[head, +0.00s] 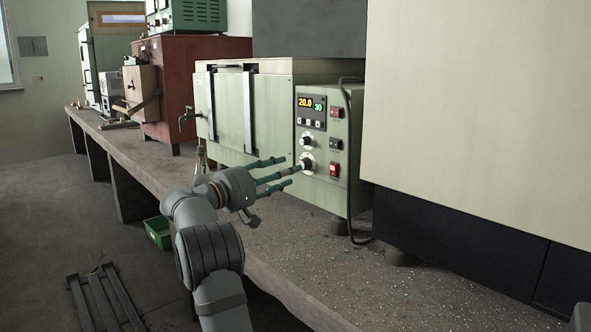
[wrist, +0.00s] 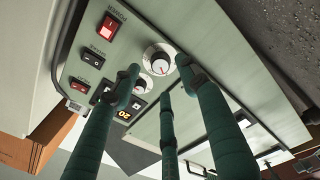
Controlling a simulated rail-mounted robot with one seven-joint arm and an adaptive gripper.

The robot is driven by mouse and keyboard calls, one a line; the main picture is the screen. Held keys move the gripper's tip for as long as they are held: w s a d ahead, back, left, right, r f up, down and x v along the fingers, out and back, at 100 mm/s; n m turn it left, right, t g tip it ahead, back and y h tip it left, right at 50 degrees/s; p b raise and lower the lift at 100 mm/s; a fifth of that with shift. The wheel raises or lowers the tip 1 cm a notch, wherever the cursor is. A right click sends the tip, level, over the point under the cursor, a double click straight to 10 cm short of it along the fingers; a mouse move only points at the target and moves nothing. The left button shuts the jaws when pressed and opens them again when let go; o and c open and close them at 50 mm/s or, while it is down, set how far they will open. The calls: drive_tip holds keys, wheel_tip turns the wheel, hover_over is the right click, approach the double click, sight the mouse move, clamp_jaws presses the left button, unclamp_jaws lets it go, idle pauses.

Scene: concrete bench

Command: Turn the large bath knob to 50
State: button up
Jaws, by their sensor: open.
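The pale green bath (head: 225,120) stands on the bench with its control panel at the right end. The large knob (head: 307,164) is the lower of two dials; in the wrist view it shows as a dark-centred knob with a white skirt and a red mark (wrist: 160,58). I cannot read its setting. The smaller knob (head: 306,141) sits above it. My gripper (head: 290,170) is open, its three green fingers pointing at the panel near the large knob. In the wrist view the fingertips (wrist: 158,68) spread around the large knob's area; contact cannot be told.
The display (head: 311,111) reads 20.0 and 30. Several switches, including a red power switch (head: 334,169), lie right of the knobs. A black cable (head: 349,160) hangs at the panel's right edge. A large cabinet (head: 480,110) stands to the right. The bench front (head: 270,230) is clear.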

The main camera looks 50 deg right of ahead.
sight(304, 165)
drive_tip(key=w+a, duration=0.1)
drive_tip(key=a, duration=0.5)
drive_tip(key=shift+a+f, duration=0.15)
drive_tip(key=shift+a, duration=0.25)
drive_tip(key=s+d, duration=0.1)
drive_tip(key=d, duration=1)
drive_tip(key=shift+s+d+r, duration=0.35)
drive_tip(key=shift+s+d, duration=0.05)
drive_tip(key=shift+a, duration=0.1)
